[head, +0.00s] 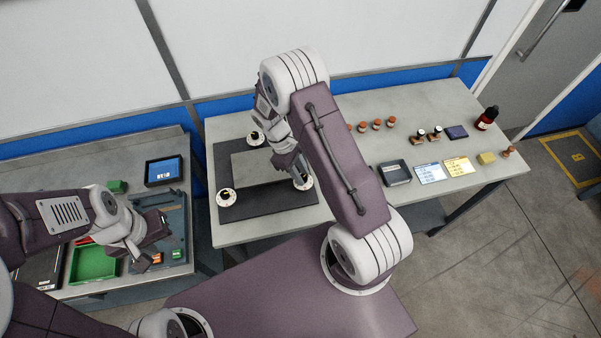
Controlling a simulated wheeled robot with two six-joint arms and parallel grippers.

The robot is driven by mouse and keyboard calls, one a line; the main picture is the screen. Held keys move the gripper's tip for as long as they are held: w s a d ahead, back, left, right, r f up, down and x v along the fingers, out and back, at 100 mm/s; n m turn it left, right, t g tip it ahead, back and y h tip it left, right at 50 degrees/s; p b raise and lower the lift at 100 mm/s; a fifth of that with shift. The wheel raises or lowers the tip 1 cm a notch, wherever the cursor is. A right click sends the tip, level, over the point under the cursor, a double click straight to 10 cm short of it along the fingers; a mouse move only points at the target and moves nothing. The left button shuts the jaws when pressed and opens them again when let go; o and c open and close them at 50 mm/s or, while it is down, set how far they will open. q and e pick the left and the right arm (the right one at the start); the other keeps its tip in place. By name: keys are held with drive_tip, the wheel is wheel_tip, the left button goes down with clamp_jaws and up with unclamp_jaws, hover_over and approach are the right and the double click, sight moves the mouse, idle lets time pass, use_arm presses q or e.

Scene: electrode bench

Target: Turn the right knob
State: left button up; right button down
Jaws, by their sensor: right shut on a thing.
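A dark mat (226,164) with a grey plate (243,170) on it lies at the left end of the long bench. Three round white-rimmed knobs show around the plate: a back one (256,138), a front left one (226,198) and a right one (304,184). My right gripper (299,177) reaches down over the right knob and is shut on it; its fingers and arm hide part of the knob. My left gripper (154,244) is over the left bench, away from the knobs, with its fingers apart and nothing seen between them.
Several orange-brown pieces (377,124), a dark tray (394,172), blue and yellow cards (457,166) and a dark bottle (487,118) stand on the long bench. The left bench holds a green tray (93,265) and a blue-screened device (164,170).

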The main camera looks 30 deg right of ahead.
drive_tip(key=shift+m, duration=0.6)
drive_tip(key=c, duration=1.2)
unclamp_jaws()
drive_tip(key=shift+y, duration=0.3)
drive_tip(key=shift+o, duration=0.2)
drive_tip(key=b+v, duration=0.1)
drive_tip(key=v, duration=0.8)
drive_tip(key=shift+b, duration=0.4)
